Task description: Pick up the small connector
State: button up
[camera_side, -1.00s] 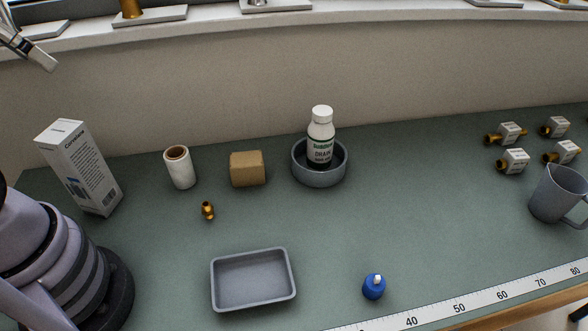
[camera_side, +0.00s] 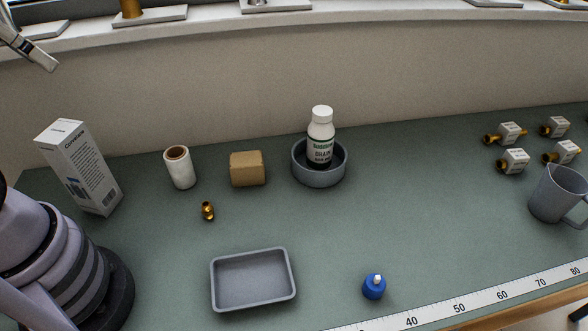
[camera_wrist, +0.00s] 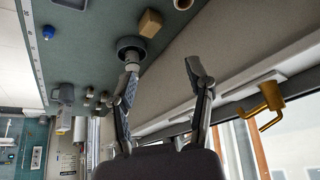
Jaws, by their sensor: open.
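The small connector (camera_side: 208,211) is a little brass fitting standing on the green bench in the side view. It is in front of the gap between the white roll and the tan block, and behind the grey tray. I cannot make it out in the wrist view. My gripper shows in the wrist view (camera_wrist: 158,68) with its two fingers spread apart and nothing between them. In the side view only part of it shows at the upper left, high above the bench and well away from the connector.
A white roll (camera_side: 180,168), tan block (camera_side: 247,169) and round bowl (camera_side: 319,178) holding a white bottle (camera_side: 320,135) stand behind. A carton (camera_side: 78,167) is left, the grey tray (camera_side: 253,303) and blue bottle (camera_side: 373,287) in front, a mug (camera_side: 556,196) right. Bench between is clear.

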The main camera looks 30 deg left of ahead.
jog(key=m+g+y, duration=0.4)
jog(key=m+y, duration=0.6)
jog(key=m, duration=0.6)
send_over(207, 207)
jog(key=s+d, duration=0.1)
jog(key=d, duration=0.1)
notch_tip(207, 207, down, 23)
jog(key=d+f+m+t, duration=0.1)
jog(key=f+m, duration=0.1)
jog(key=f, duration=0.2)
jog(key=s+d+f+m+t+y, duration=0.1)
jog(key=f+m+t, duration=0.1)
jog(key=f+m, duration=0.1)
jog(key=s+d+f+m+t, duration=0.1)
jog(key=f+m+t, duration=0.1)
jog(key=f, duration=0.4)
jog(key=shift+m+y, duration=0.3)
jog(key=shift+m, duration=0.1)
jog(key=shift+a+f, duration=0.1)
jog(key=shift+f, duration=0.25)
jog(key=shift+w+a+f, duration=0.2)
jog(key=shift+a, duration=0.05)
jog(key=x, duration=0.6)
jog(key=shift+w+a, duration=0.2)
